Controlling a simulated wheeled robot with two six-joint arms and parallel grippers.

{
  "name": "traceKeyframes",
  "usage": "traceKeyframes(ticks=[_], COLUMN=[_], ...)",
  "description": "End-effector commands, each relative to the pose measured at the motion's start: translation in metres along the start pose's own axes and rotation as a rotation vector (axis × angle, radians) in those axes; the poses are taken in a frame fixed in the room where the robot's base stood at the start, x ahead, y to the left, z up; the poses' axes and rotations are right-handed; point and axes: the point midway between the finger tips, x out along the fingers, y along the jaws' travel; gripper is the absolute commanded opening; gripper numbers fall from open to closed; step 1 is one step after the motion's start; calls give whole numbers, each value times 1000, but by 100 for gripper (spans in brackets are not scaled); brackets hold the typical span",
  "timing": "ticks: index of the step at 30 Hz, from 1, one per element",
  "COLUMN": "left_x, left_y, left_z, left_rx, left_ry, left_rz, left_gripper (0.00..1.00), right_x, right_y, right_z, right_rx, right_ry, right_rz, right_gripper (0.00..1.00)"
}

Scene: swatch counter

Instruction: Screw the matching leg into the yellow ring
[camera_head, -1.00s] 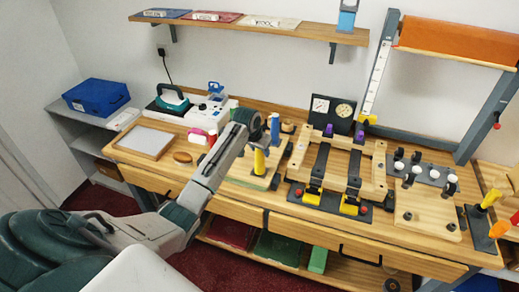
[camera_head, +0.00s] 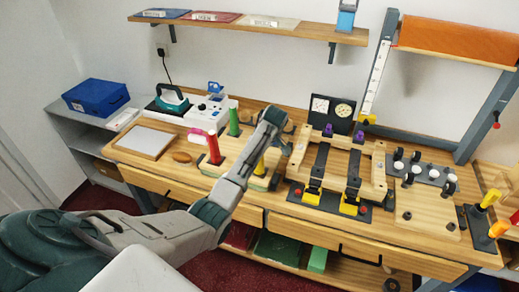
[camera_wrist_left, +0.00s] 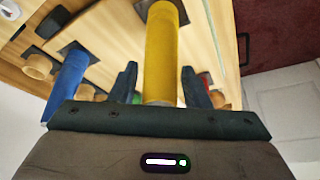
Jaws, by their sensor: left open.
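A yellow leg (camera_head: 261,166) stands upright on the bench, partly covered by my left arm in the head view. In the left wrist view the yellow leg (camera_wrist_left: 162,50) appears between the two spread fingers of my left gripper (camera_wrist_left: 160,78). The gripper is open; I cannot tell whether a finger touches the leg. In the head view the left gripper (camera_head: 277,122) is at the end of the arm, above the bench. A blue leg (camera_wrist_left: 66,85) stands beside it in the wrist view. I cannot make out a yellow ring. My right gripper is not in view.
A red leg (camera_head: 214,150) and a green leg (camera_head: 233,118) stand left of my arm. A frame with black and yellow clamps (camera_head: 313,190) is to the right. A wooden ring (camera_wrist_left: 38,66) shows in the wrist view. A grey-topped tray (camera_head: 147,141) lies at left.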

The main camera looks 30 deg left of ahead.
Motion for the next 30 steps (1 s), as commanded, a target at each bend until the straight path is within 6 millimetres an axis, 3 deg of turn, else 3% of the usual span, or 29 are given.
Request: traceKeyframes(ticks=[5,10,17,30], left_x=[0,0,0,1], left_y=[0,0,-1,-2], left_z=[0,0,-1,-1], left_rx=[0,1,107,692], left_ry=[0,-1,1,-1], left_rz=[0,1,46,288], left_gripper=[43,9,9,8], right_x=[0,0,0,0], right_y=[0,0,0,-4], right_z=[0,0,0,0], right_rx=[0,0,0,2], right_ry=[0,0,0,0], right_rz=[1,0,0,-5], right_gripper=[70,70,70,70])
